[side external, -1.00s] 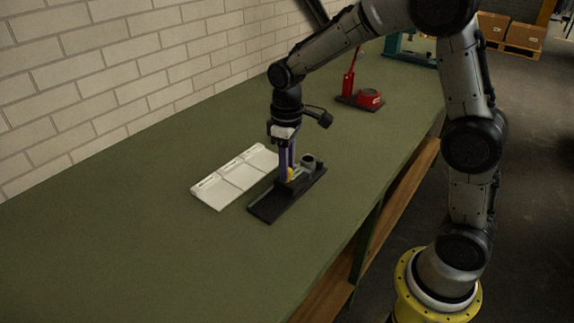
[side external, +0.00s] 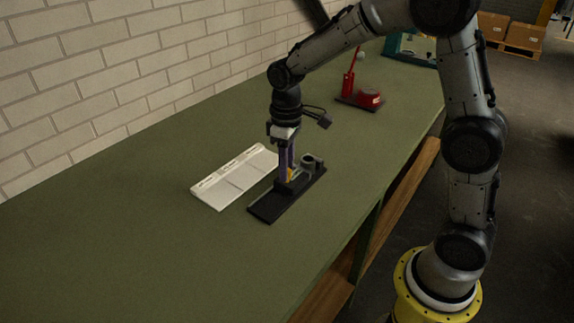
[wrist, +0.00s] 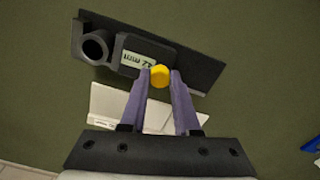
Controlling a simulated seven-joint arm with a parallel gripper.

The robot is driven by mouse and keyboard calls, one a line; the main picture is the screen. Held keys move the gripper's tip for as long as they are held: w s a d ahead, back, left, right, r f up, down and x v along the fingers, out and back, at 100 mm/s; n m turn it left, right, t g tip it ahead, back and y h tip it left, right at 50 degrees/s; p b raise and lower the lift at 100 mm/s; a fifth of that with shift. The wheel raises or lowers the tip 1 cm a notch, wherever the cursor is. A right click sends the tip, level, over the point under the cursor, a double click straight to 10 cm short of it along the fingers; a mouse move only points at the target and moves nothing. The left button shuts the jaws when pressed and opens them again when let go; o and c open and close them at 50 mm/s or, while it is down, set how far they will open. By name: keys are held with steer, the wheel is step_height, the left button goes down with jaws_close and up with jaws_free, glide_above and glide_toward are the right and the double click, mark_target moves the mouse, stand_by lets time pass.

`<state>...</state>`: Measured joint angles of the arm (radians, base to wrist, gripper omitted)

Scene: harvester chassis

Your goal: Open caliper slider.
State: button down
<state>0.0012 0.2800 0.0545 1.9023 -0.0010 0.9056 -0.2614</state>
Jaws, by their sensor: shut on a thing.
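The caliper is a black base (side external: 270,206) on the green bench, with a dark slider block (side external: 293,184) on it and a grey round part (side external: 308,162) at its far end. In the wrist view the round part (wrist: 95,47) shows a dark hole, and a pale label reading in mm (wrist: 137,60) lies beside it. A yellow knob (wrist: 160,76) sits between the purple fingers of my gripper (wrist: 161,82). My gripper (side external: 287,178) points down, shut on the knob. The knob is mostly hidden in the side view.
A red lever device (side external: 367,98) stands farther back, and a teal fixture (side external: 399,48) stands at the far end. The brick wall borders the bench; the near bench top is clear.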

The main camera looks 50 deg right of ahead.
steer(key=a, duration=0.3)
steer(key=shift+r, duration=0.1)
steer(key=c, duration=0.6)
jaws_free()
steer(key=shift+d, duration=0.15)
steer(key=shift+c, duration=0.2)
step_height(320, 180, up, 14)
steer(key=s+d+r+t, duration=0.1)
steer(key=s+r+t, duration=0.15)
steer(key=s, duration=0.35)
steer(key=s+d+r+t, duration=0.1)
steer(key=s+r, duration=0.2)
steer(key=s, duration=0.3)
steer(key=s+f+m+t, duration=0.2)
steer(key=s+f+m, duration=0.1)
steer(key=s+f, duration=0.6)
steer(key=shift+s+d, duration=0.3)
steer(key=shift+s, duration=0.25)
